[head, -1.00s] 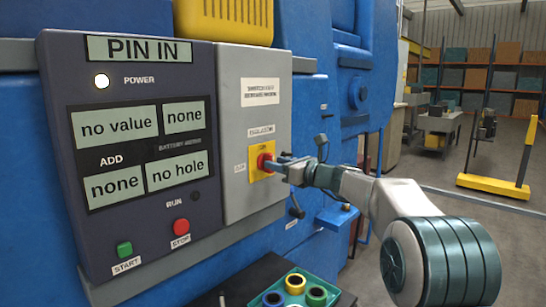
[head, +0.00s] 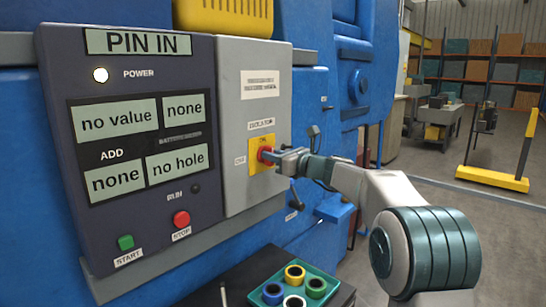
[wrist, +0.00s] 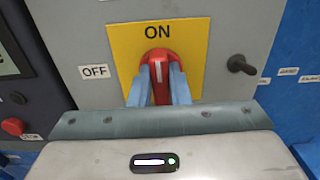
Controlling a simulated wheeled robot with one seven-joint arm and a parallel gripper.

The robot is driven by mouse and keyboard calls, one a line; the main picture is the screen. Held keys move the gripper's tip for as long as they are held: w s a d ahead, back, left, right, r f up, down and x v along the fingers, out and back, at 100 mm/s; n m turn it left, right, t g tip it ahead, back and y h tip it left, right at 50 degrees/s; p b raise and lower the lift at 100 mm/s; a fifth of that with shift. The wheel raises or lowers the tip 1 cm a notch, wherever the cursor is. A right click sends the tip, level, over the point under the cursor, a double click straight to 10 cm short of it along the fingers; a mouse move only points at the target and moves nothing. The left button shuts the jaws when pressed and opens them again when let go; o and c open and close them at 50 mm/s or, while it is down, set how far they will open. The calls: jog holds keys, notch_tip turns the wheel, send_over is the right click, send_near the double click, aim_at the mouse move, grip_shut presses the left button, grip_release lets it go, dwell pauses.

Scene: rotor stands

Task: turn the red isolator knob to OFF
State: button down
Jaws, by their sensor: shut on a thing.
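The red isolator knob (wrist: 158,57) sits on a yellow plate (wrist: 120,40) in the wrist view. Its white pointer line points up, towards the word ON. An OFF label (wrist: 95,71) is to the left of the plate. My gripper (wrist: 160,72) has its two blue fingers shut on the knob, one on each side. In the head view the knob (head: 264,154) is on the grey isolator box (head: 232,100), and my gripper (head: 274,157) reaches it from the right and partly hides it.
A dark control panel (head: 66,80) is left of the box, with a green START button (head: 125,242) and a red STOP button (head: 181,218). A black lever (wrist: 240,65) stands out right of the plate. A tray (head: 327,290) of coloured rings is below.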

jog(key=shift+f, duration=0.1)
jog(key=n+b, duration=0.7)
jog(key=n, duration=0.1)
jog(key=n+b, duration=0.8)
jog(key=n, duration=0.1)
jog(key=shift+s+a+f+n, duration=0.15)
jog(key=shift+s+f+n, duration=0.05)
jog(key=shift+n, duration=0.1)
dwell(0.3)
jog(key=c, duration=1.4)
grip_release()
jog(key=shift+o, duration=0.2)
